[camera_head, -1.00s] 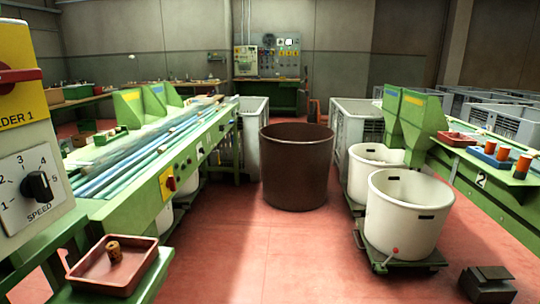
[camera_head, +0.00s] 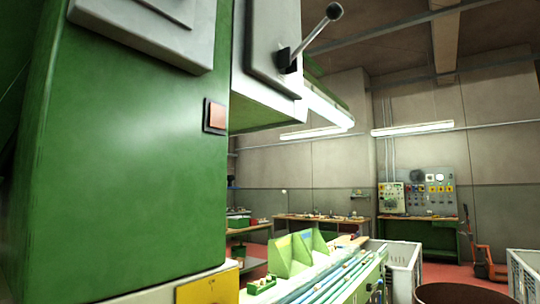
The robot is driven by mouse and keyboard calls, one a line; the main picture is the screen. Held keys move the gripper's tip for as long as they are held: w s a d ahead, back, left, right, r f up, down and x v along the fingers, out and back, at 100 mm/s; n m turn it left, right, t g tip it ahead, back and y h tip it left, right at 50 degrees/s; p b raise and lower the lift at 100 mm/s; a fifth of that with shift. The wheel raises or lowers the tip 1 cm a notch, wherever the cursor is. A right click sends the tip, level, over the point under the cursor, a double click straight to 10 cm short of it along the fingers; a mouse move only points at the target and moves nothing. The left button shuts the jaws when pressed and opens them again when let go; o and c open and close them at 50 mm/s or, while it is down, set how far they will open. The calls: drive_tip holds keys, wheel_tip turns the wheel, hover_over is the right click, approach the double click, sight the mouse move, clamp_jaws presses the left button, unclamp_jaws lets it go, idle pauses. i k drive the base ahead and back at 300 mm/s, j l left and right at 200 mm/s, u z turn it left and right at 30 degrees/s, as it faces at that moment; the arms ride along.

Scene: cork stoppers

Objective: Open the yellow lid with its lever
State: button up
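A metal lever with a ball end (camera_head: 308,38) sticks out from the side of a grey box (camera_head: 262,75) at the upper middle. The grey box is fixed to a tall green machine housing (camera_head: 130,150) that fills the left. No clearly yellow lid shows; a yellow panel (camera_head: 207,287) is partly visible at the bottom edge, below the green housing. I cannot tell whether the lever belongs to a yellow lid. My gripper is not in view.
A small orange-red square (camera_head: 216,116) sits on the housing's edge. A green conveyor with rods (camera_head: 335,280) runs at the lower middle. A brown bin (camera_head: 460,294) and white crates (camera_head: 402,262) stand at the lower right. A control panel (camera_head: 417,190) hangs on the back wall.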

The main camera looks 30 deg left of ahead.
sight(334, 11)
drive_tip(key=u, duration=3.15)
drive_tip(key=l+u, duration=0.4)
drive_tip(key=k+l+u, duration=0.2)
drive_tip(key=l+u, duration=0.25)
drive_tip(key=k+l+u, duration=0.15)
drive_tip(key=l+u, duration=0.25)
drive_tip(key=k+l+u, duration=0.25)
drive_tip(key=u, duration=0.15)
drive_tip(key=k+l+u, duration=0.25)
drive_tip(key=u, duration=0.15)
drive_tip(key=k+l+u, duration=0.25)
drive_tip(key=u, duration=0.2)
drive_tip(key=k+u, duration=0.4)
drive_tip(key=k+l+z, duration=0.2)
drive_tip(key=k, duration=0.3)
drive_tip(key=k+l+z, duration=0.1)
drive_tip(key=k+z, duration=0.15)
drive_tip(key=k, duration=0.2)
